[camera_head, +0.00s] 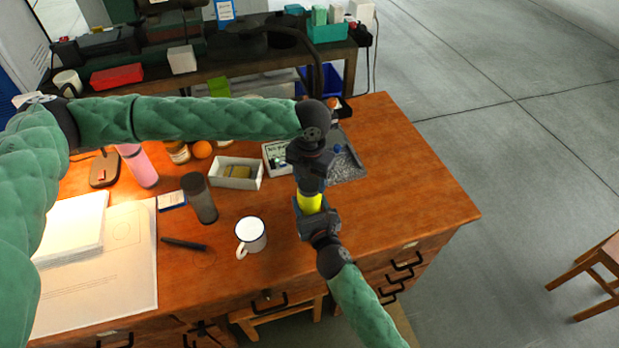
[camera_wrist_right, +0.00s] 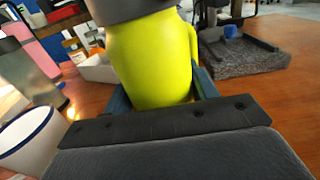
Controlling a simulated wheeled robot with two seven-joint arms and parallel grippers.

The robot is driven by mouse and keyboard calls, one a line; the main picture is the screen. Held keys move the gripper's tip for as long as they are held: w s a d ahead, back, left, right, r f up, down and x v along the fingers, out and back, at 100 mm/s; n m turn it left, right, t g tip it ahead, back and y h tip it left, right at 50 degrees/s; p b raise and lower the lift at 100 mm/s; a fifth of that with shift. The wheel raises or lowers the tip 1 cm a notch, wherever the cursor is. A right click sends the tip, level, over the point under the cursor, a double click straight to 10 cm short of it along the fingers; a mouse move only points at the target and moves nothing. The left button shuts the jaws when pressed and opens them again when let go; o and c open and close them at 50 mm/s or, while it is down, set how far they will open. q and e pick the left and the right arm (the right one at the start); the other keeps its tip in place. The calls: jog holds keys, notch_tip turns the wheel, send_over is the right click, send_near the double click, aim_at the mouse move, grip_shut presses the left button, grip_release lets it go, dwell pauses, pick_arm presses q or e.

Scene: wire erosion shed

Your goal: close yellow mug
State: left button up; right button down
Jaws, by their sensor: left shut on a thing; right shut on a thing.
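The yellow mug (camera_head: 310,203) is upright between my two grippers above the front right of the wooden desk. In the right wrist view the mug (camera_wrist_right: 150,65) fills the middle, its handle at the right. My right gripper (camera_head: 316,217) is shut around its lower body. A dark grey round piece, which looks like its lid (camera_wrist_right: 130,10), sits at the mug's top edge. My left gripper (camera_head: 311,185) comes down from above and is shut at the lid; its fingertips are mostly hidden. Whether the lid is fully seated cannot be told.
A white enamel mug (camera_head: 252,235) stands left of my right gripper, near a dark tumbler (camera_head: 199,198) and a black pen (camera_head: 184,244). The desk's right side (camera_head: 420,190) is clear.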

pick_arm(q)
jog(key=m, duration=0.8)
jog(key=shift+m, duration=0.4)
jog(key=o, duration=1)
jog(key=shift+r, duration=0.1)
jog(key=shift+r, duration=2.15)
jog(key=shift+s, duration=0.1)
jog(key=shift+c, duration=0.6)
